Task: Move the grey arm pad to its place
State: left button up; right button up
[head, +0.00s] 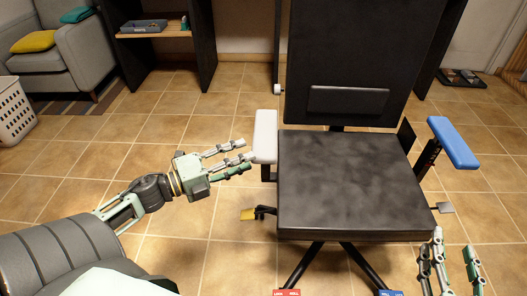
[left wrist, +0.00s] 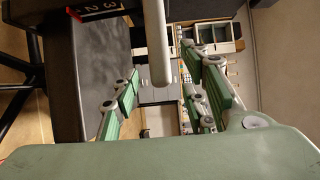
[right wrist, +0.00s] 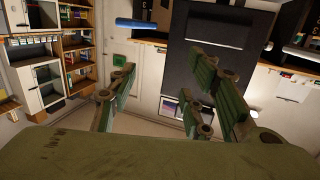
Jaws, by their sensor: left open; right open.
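The grey arm pad (head: 265,135) sits on the left side of the black office chair (head: 345,185), at the top of its left armrest post. My left gripper (head: 245,156) is open just left of the pad, with its fingertips close to it; I cannot tell if they touch. In the left wrist view the pad is a pale bar (left wrist: 157,45) between the spread fingers. My right gripper (head: 453,245) is open and empty at the lower right, near the chair's front right corner. A blue arm pad (head: 453,142) is on the chair's right armrest.
A yellow-tipped lever (head: 248,213) sticks out left of the seat, and a grey-tipped lever (head: 444,208) right. Red (head: 286,293) and blue (head: 390,293) items show at the bottom edge. A basket (head: 15,112) and sofa (head: 65,55) stand far left. The tiled floor (head: 195,105) between is clear.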

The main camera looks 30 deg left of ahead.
aim_at(265, 152)
pick_arm(q)
jog(key=b+x, duration=0.1)
jog(key=x, duration=0.5)
jog(key=shift+w+d, duration=0.1)
jog(key=shift+w, duration=0.2)
jog(key=shift+w+d+b, duration=0.2)
jog(key=shift+w+b, duration=0.1)
pick_arm(e)
notch_tip(265, 152, up, 8)
jog(key=a+t+y, duration=0.1)
jog(key=t, duration=0.3)
jog(key=shift+s+r+t, duration=0.15)
jog(key=shift+s+t, duration=0.05)
jog(key=shift+t, duration=0.1)
pick_arm(q)
grip_shut()
